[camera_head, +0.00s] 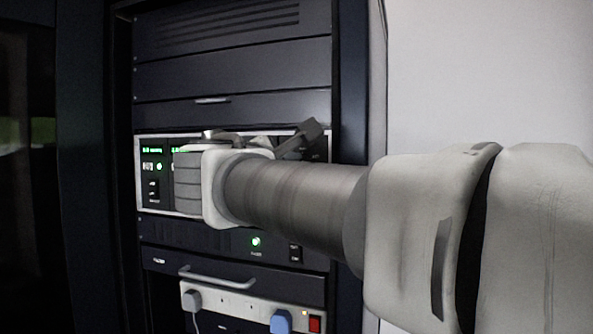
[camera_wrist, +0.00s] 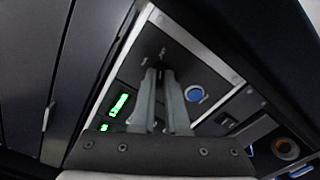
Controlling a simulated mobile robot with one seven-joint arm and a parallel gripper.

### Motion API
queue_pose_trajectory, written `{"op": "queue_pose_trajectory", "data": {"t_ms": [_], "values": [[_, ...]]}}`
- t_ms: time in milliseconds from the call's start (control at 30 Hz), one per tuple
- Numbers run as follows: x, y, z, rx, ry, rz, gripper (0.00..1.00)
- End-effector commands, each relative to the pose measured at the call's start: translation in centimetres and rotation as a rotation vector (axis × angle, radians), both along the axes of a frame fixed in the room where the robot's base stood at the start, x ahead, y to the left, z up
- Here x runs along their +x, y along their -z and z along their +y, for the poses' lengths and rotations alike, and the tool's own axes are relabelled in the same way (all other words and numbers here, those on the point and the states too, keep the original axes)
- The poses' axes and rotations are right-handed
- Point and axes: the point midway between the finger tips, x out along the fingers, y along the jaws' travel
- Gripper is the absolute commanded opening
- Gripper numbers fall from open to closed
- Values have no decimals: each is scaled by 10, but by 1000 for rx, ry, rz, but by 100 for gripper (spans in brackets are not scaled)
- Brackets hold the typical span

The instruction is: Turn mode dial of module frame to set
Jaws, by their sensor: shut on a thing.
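The module frame (camera_head: 146,170) is a silver-edged panel in the rack, with green displays on its left part. My wrist and arm cover much of its middle and right in the head view. In the wrist view its dark face and bright rim (camera_wrist: 222,66) run diagonally. My gripper (camera_wrist: 159,73) reaches up to this face, its two fingers close together at the tips. It is shut on a small part there, at the place of the mode dial. The dial is hidden between the fingertips, so its setting cannot be read. Small white marks show just above the tips.
A blue round button (camera_wrist: 194,93) sits right of the fingers. A green display (camera_wrist: 118,104) lies to their left. Below the module are a panel with a green light (camera_head: 256,241), a drawer handle (camera_head: 216,277) and a power strip (camera_head: 250,308) with plugs. A pale wall is at right.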

Motion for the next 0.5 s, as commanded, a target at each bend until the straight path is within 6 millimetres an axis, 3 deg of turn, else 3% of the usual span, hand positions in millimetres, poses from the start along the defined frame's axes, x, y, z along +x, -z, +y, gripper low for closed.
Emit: {"op": "queue_pose_trajectory", "data": {"t_ms": [333, 367, 500], "values": [[0, -1, 0, 4, 0, -3, 0], [0, -1, 0, 4, 0, -3, 16], [0, 0, 0, 4, 0, -1, 41]]}}
